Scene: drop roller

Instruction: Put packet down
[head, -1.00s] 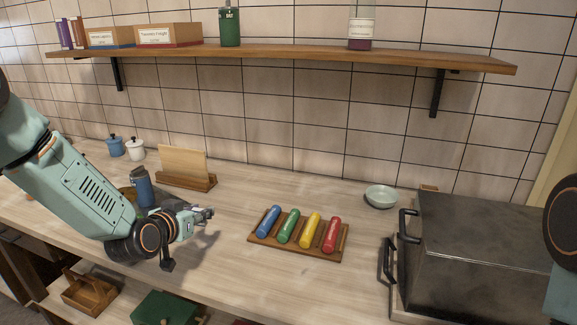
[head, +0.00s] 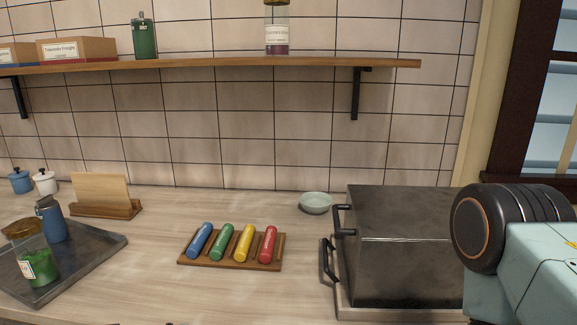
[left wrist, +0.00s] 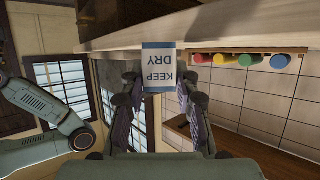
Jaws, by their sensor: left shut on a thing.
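A small white packet (left wrist: 158,66) with blue ends and the words "KEEP DRY" shows in the left wrist view, upside down. My left gripper (left wrist: 158,84) is shut on it, with a finger at each side. The packet appears close to the edge of the pale wooden counter (left wrist: 215,36); I cannot tell whether they touch. Neither the packet nor my left gripper shows in the head view. My right arm stands at the right of the head view, but its gripper is out of frame.
A wooden rack (head: 231,265) holds blue, green, yellow and red rollers. A dark tray (head: 90,262) with a green-filled jar (head: 38,268) lies left. A black metal box (head: 405,250) and pale bowl (head: 316,202) stand right. Bare counter (head: 150,240) lies between tray and rack.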

